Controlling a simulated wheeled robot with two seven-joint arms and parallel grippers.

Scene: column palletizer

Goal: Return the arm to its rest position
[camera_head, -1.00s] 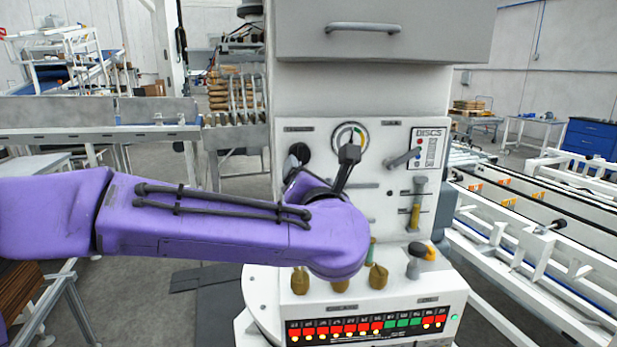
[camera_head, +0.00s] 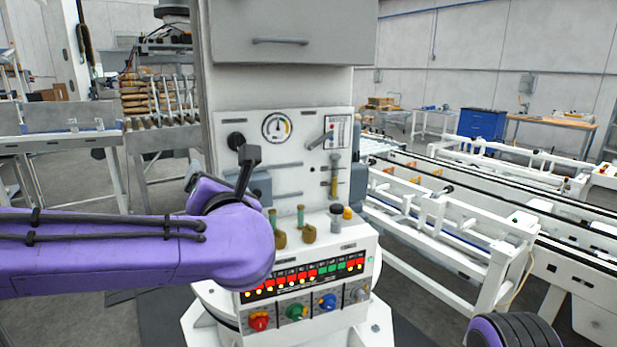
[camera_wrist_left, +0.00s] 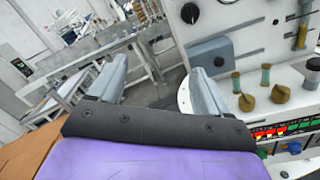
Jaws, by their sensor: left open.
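My left arm is purple and comes in from the left in the head view, low in front of a white control column (camera_head: 270,95). Its left gripper (camera_head: 249,163) is dark and points away from me, in front of the column's panel. In the left wrist view the left gripper (camera_wrist_left: 158,75) has its two grey fingers wide apart, with nothing between them. The panel's lower box, with knobs and lit buttons (camera_wrist_left: 275,132), lies to the right of the fingers there. A purple and black part shows at the bottom right of the head view; no right gripper is visible.
The panel carries a round gauge (camera_head: 276,127), levers and brown knobs (camera_head: 309,233). A lit button strip and coloured knobs, including a red one (camera_head: 258,321), sit below. White conveyor frames (camera_head: 440,225) stand to the right. A blue cabinet (camera_head: 482,124) stands farther back.

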